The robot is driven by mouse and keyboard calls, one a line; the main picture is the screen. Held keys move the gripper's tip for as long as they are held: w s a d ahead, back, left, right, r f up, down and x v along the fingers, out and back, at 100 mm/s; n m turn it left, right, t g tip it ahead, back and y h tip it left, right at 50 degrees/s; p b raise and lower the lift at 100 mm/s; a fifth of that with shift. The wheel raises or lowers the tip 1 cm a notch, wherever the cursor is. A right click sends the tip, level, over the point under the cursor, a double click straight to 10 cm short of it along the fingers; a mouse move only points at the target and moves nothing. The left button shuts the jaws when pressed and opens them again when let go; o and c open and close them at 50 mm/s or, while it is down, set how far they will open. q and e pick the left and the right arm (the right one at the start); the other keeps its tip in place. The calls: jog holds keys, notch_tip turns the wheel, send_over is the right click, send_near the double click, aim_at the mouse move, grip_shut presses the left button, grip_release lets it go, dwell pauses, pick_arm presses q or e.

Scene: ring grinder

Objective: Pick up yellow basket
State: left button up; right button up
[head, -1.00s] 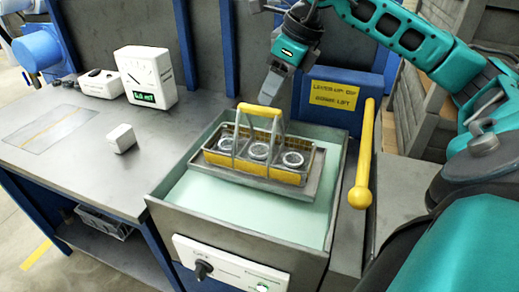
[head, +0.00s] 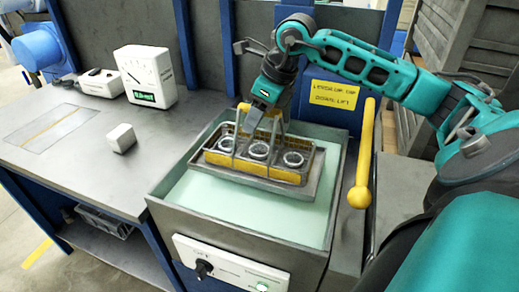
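The yellow basket (head: 218,158) sits in a grey tray (head: 310,192) over the pale green surface of the open-topped machine box. It holds three metal rings (head: 258,151) in a row. Its raised yellow handle is partly hidden by my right gripper (head: 254,118). The gripper comes down from above, with its fingers at the handle bar. I cannot tell whether the fingers are closed on the bar or only close to it. My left gripper is not in view.
A yellow lever (head: 362,165) stands right of the machine box, below a yellow sign (head: 333,95). The box front has a black knob (head: 203,269). On the left bench are a white gauge (head: 146,76) and a small white block (head: 121,138).

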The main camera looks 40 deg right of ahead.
grip_shut()
jog(key=shift+r, duration=0.15)
dwell(0.5)
